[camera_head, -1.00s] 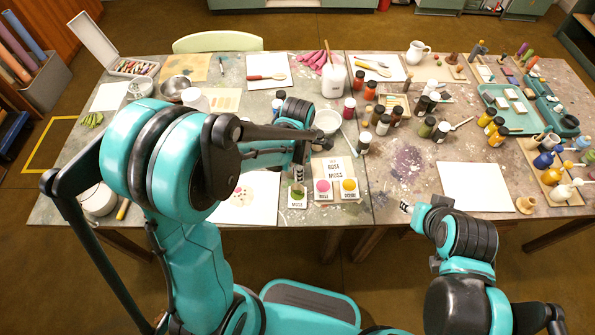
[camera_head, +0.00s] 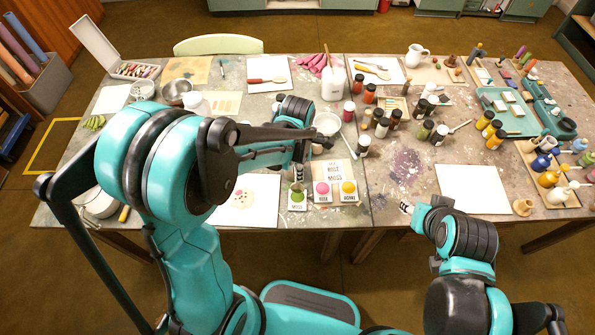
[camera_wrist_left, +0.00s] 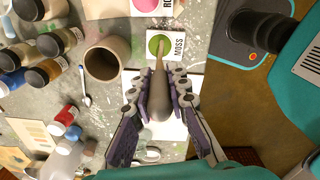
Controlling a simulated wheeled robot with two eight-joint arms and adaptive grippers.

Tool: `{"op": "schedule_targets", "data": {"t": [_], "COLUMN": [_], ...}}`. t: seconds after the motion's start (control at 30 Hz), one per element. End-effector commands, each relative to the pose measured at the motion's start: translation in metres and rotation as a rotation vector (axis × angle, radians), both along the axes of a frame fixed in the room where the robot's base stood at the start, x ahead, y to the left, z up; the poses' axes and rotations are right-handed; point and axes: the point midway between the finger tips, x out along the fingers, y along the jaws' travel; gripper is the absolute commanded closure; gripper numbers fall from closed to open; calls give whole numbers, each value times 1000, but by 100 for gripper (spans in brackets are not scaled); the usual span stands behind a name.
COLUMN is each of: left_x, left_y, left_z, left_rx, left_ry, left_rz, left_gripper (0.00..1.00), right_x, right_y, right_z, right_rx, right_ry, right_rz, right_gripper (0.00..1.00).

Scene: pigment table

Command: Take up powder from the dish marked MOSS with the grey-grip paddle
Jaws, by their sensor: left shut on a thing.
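My left gripper (camera_wrist_left: 157,77) is shut on the grey-grip paddle (camera_wrist_left: 159,95), whose rounded grip sits between the fingers in the left wrist view. The paddle's thin end points at the MOSS dish (camera_wrist_left: 178,34), a white square with a round green patch of powder (camera_wrist_left: 159,43). The thin end overlaps the green patch there; I cannot tell if it touches the powder. In the head view the left gripper (camera_head: 298,172) is just above and behind the MOSS dish (camera_head: 297,207). My right gripper (camera_head: 406,208) is near the table's front edge, its jaws too small to read.
A pink-powder dish (camera_head: 322,198) and a yellow-powder dish (camera_head: 349,197) stand right of MOSS, with a label card (camera_head: 337,166) behind. A stoneware cup (camera_wrist_left: 107,60) and several bottles are left of the paddle in the wrist view. A white sheet (camera_head: 472,188) lies at right.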

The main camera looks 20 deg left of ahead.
Motion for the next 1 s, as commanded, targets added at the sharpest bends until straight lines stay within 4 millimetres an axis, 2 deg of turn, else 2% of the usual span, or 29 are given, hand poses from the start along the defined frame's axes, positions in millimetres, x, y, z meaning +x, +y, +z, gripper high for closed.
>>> {"op": "schedule_targets", "data": {"t": [0.03, 0.5, 1.0], "left_x": [0, 0, 0], "left_y": [0, 0, 0], "left_z": [8, 46, 47], "left_rx": [0, 0, 0], "left_ry": [0, 0, 0], "left_rz": [0, 0, 0], "left_gripper": [100, 100, 100], "right_x": [0, 0, 0], "right_y": [0, 0, 0], "right_z": [6, 35, 35], "right_rx": [0, 0, 0], "right_ry": [0, 0, 0], "right_rz": [0, 0, 0], "right_gripper": [60, 60, 60]}}
